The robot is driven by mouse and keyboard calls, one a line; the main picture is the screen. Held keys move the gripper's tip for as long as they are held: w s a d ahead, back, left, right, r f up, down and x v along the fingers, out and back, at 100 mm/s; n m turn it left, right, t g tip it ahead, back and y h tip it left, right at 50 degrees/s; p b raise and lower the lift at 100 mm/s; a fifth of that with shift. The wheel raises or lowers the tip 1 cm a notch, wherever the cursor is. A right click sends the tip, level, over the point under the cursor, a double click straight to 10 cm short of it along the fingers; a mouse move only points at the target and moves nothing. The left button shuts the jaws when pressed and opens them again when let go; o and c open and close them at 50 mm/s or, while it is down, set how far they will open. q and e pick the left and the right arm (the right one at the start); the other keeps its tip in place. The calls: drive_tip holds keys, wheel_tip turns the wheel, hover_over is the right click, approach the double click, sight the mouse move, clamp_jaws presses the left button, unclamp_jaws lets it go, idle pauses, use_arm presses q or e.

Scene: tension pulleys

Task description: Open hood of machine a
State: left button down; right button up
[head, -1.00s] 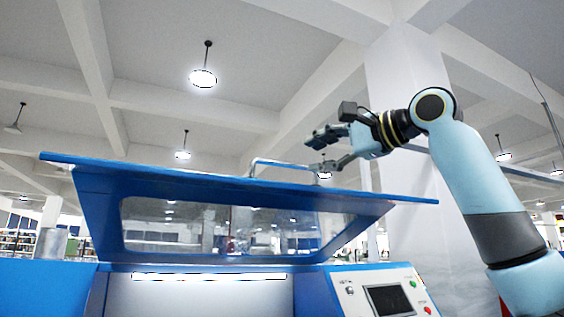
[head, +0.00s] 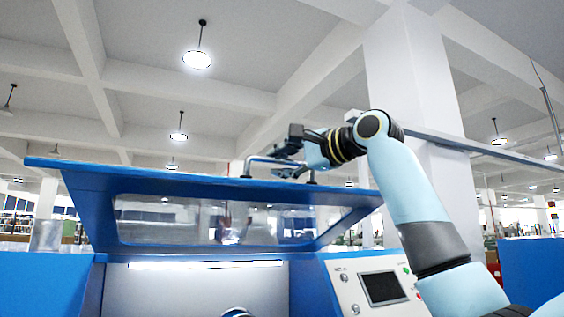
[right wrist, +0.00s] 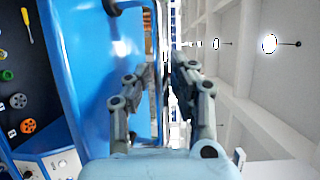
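Machine a's blue hood (head: 85,205) with its clear window (head: 165,215) stands raised in the head view, above a lit opening. A bar handle (head: 262,159) sits on its top edge. My right gripper (head: 279,162) is at the right part of this handle, fingers apart, one above the other. In the right wrist view the blue hood (right wrist: 85,75) fills the left side, and the spread fingers of the right gripper (right wrist: 162,65) reach along its edge. Whether the fingers touch the handle is unclear. My left gripper is out of view.
A control panel (head: 375,290) with a screen is at the machine's lower right. A white pillar (head: 415,90) stands behind my right arm. The right wrist view shows a dark board (right wrist: 20,90) with a yellow screwdriver (right wrist: 27,25) and an orange wheel (right wrist: 28,126).

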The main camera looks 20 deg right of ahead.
clamp_jaws()
drive_tip(key=s+f+n+t+y+b, duration=0.1)
drive_tip(key=s+f+t+b, duration=0.1)
drive_tip(key=f+b, duration=1.4)
drive_tip(key=shift+s+f+n+t, duration=0.3)
drive_tip(key=shift+s+f, duration=0.35)
drive_tip(key=shift+s, duration=0.25)
drive_tip(key=shift+d+r, duration=0.1)
drive_tip(key=shift+o, duration=1.8)
unclamp_jaws()
drive_tip(key=shift+s, duration=0.1)
